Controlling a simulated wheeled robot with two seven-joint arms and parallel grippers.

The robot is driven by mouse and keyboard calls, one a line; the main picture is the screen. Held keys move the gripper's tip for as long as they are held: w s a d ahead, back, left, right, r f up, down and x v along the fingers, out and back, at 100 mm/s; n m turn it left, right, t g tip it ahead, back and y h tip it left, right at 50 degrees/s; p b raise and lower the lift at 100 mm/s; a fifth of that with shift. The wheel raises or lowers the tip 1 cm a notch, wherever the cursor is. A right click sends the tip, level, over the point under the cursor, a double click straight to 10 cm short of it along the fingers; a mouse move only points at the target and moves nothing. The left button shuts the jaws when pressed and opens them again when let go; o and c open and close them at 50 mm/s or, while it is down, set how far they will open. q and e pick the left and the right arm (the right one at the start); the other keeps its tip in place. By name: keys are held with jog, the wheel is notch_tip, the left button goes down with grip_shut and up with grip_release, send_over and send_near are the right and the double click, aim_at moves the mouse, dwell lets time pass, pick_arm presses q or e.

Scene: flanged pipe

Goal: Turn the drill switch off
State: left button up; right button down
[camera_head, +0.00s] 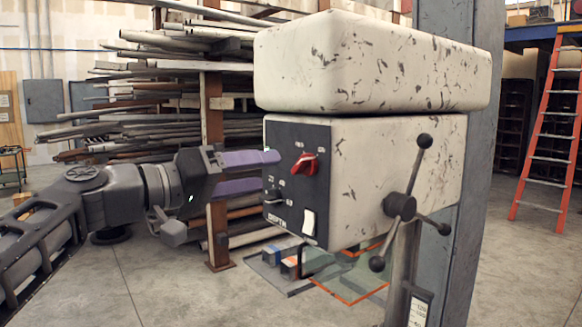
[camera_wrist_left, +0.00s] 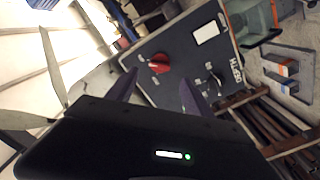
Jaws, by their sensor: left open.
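The drill head (camera_head: 375,180) is a large worn white box. Its dark control panel (camera_head: 318,150) faces my left arm. A red switch knob (camera_head: 305,164) sits on the upper part of the panel. It also shows in the left wrist view (camera_wrist_left: 159,63). A white rocker (camera_head: 308,222) and a small black lever (camera_head: 272,197) sit lower on the panel. My left gripper (camera_head: 272,168), with purple fingers, is open and empty in front of the panel, just left of the red knob. In the left wrist view its fingers (camera_wrist_left: 158,90) point at the panel below the knob. My right gripper is not in view.
A three-armed feed handle (camera_head: 400,207) sticks out on the drill's right side. A grey column (camera_head: 465,215) stands behind the drill. Racks of pipes (camera_head: 150,85) fill the back left. An orange ladder (camera_head: 550,130) stands at the right. The floor at front left is clear.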

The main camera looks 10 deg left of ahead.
aim_at(296, 167)
pick_arm(q)
jog(key=p+x, duration=0.3)
jog(key=x, duration=0.3)
jog(key=shift+w+d, duration=0.25)
jog(key=shift+w, duration=0.05)
jog(key=shift+w+d, duration=0.15)
jog(key=shift+w, duration=0.05)
grip_shut()
